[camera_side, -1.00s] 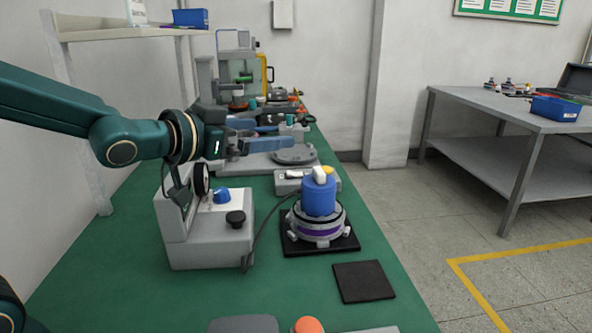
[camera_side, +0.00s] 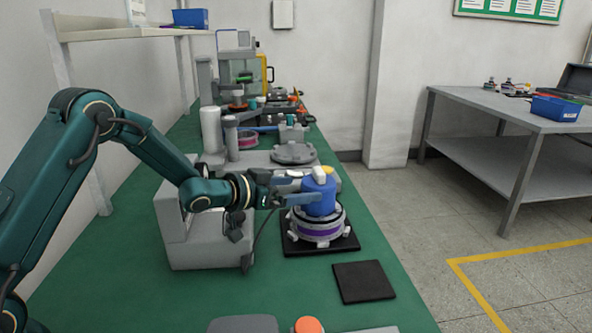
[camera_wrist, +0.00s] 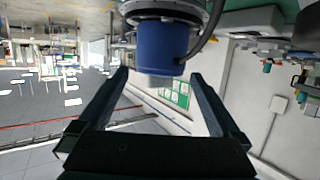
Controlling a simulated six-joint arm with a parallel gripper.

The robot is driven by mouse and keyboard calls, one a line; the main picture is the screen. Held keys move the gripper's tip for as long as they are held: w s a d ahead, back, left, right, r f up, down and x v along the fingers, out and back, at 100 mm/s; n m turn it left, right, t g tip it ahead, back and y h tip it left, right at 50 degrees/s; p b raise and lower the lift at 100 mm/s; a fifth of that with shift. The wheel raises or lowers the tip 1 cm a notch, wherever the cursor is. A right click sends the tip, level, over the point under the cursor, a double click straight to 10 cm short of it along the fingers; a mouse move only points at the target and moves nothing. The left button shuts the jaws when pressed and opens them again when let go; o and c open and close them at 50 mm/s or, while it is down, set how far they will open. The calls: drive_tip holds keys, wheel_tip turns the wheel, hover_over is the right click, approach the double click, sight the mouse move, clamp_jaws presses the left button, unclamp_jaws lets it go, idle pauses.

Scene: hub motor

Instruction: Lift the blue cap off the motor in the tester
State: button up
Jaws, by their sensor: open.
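The blue cap (camera_side: 319,197), with a pale knob (camera_side: 319,175) on top, sits on the motor (camera_side: 317,229), a round metal body with a purple band. The motor rests on a black square base (camera_side: 340,246) on the green bench. My gripper (camera_side: 305,191) is at the cap's left side in the side view, with its fingers at the height of the cap's upper part. In the wrist view the blue cap (camera_wrist: 160,48) appears upside down, ahead of my open gripper (camera_wrist: 163,84). Whether a finger touches the cap cannot be told.
A grey tester box (camera_side: 205,240) stands left of the motor, partly behind my arm. A dark cable runs from it toward the motor. A black square pad (camera_side: 363,282) lies in front. An orange knob (camera_side: 309,325) is at the near edge. Other fixtures stand behind.

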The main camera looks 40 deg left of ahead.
sight(319, 185)
drive_tip(key=shift+x, duration=3.6)
drive_tip(key=shift+r, duration=0.15)
drive_tip(key=c, duration=1.3)
drive_tip(key=shift+r, duration=0.1)
